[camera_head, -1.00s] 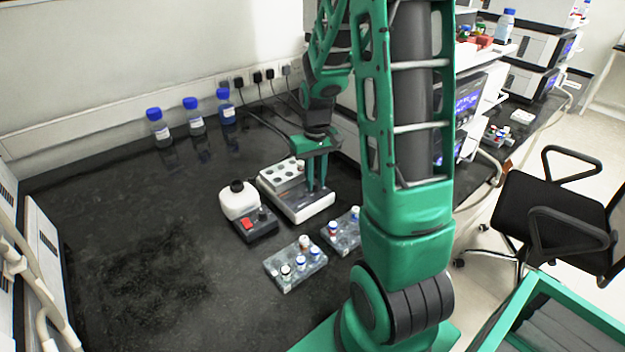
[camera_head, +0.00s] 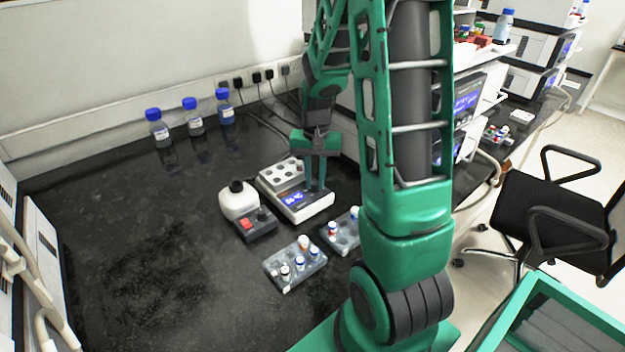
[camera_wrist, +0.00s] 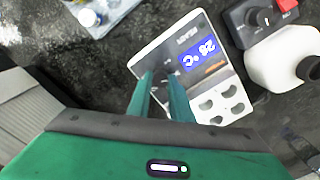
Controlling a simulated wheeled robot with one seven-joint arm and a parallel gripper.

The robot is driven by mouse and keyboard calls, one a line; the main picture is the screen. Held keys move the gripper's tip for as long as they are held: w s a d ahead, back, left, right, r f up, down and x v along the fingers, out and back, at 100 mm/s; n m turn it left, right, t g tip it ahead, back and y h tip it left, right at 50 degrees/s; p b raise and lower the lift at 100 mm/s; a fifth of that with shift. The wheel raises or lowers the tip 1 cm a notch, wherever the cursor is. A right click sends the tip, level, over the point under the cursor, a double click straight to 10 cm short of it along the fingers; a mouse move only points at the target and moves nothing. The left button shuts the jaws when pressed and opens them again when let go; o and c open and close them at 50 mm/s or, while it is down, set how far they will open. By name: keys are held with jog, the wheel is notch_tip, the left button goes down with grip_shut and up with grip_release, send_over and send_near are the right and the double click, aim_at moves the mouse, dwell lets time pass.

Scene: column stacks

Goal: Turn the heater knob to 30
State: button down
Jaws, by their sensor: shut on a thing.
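The heater (camera_head: 306,207) is a white block unit with a dark front panel and round wells on top. It stands on the black bench, and also shows in the wrist view (camera_wrist: 146,58). Its lit blue display (camera_wrist: 199,53) appears turned over in the wrist view; the number is in the twenties, its last digit unclear. My gripper (camera_head: 316,188) points down at the right part of the front panel. In the wrist view its green fingers (camera_wrist: 160,78) are close together on the heater knob, which is mostly hidden between them.
A white bottle on a dark device with a red switch (camera_head: 247,224) stands close left of the heater. Vial racks (camera_head: 282,283) (camera_head: 345,243) stand in front. Blue-capped bottles (camera_head: 194,124) line the wall. The bench's left side is clear.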

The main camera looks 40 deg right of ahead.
aim_at(314, 182)
jog(key=shift+w+a, duration=0.1)
jog(key=c, duration=1.6)
grip_release()
notch_tip(314, 182, up, 11)
jog(key=shift+f, duration=0.1)
jog(key=s+a+n, duration=0.1)
jog(key=s, duration=0.6)
jog(key=s+a+r, duration=0.1)
jog(key=s+a, duration=0.1)
jog(key=s, duration=0.6)
jog(key=s+a+r+n, duration=0.1)
jog(key=s+a, duration=0.1)
jog(key=s, duration=0.6)
jog(key=shift+s+a+r+n, duration=0.1)
jog(key=shift+s+n, duration=0.1)
jog(key=shift+n, duration=0.1)
